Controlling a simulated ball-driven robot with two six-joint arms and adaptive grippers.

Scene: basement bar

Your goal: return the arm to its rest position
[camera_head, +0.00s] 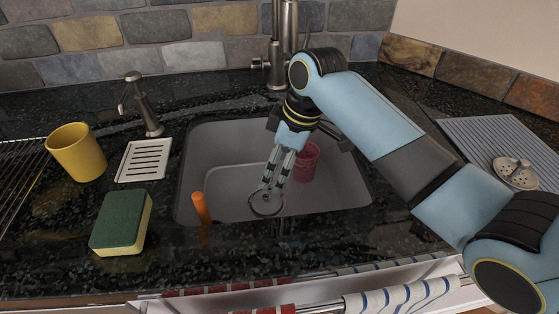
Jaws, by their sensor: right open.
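My right arm (385,125) comes in from the right and bends down over the sink (225,140). My right gripper (273,186) points down into the basin, near the round drain (266,206). It is open, with nothing seen between its fingers. How far the fingertips are from the basin floor I cannot tell. A red cup (308,162) is in the sink just right of the gripper, partly hidden behind it. My left gripper is not in view.
An orange handle-like thing (200,207) stands at the sink's front left. Left are a green sponge (121,222), yellow cup (77,152), white slotted dish (145,160) and soap dispenser (142,103). The faucet (283,45) rises behind. A strainer (515,173) lies at right.

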